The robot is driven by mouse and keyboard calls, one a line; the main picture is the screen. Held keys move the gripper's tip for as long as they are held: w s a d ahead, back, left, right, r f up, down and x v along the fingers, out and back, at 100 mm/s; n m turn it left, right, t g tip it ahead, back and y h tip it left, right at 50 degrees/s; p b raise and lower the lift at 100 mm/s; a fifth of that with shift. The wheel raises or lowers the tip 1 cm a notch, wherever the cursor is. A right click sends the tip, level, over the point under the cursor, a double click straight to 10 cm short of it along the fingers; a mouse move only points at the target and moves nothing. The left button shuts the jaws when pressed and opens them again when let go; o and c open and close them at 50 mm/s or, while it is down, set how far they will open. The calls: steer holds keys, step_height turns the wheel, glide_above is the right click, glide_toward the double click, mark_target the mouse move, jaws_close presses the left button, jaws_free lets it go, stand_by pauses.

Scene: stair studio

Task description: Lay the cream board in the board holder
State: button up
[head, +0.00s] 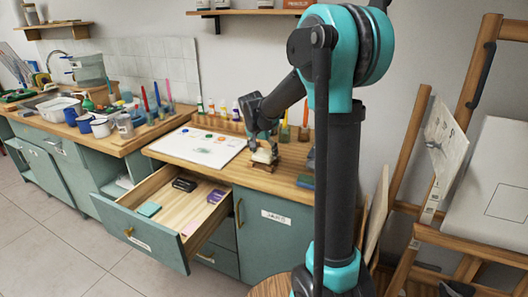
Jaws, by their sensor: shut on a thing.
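My gripper (264,146) points down over the wooden worktop, right of the white sheet. It is shut on a small cream piece, which looks like the cream board (263,157) and is partly hidden by the fingers. A small brown wooden thing (262,166), perhaps the board holder, shows just under it. I cannot tell whether the board touches it or is held just above.
The white sheet with paint spots (198,146) lies left of my gripper, with several bottles (223,112) behind. An open drawer (172,207) with small items juts out below the worktop (222,170). Easels (408,180) stand at the right.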

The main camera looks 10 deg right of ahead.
steer(key=shift+f, duration=0.55)
steer(key=o, duration=1.2)
steer(key=shift+c, duration=0.2)
steer(key=v, duration=1.2)
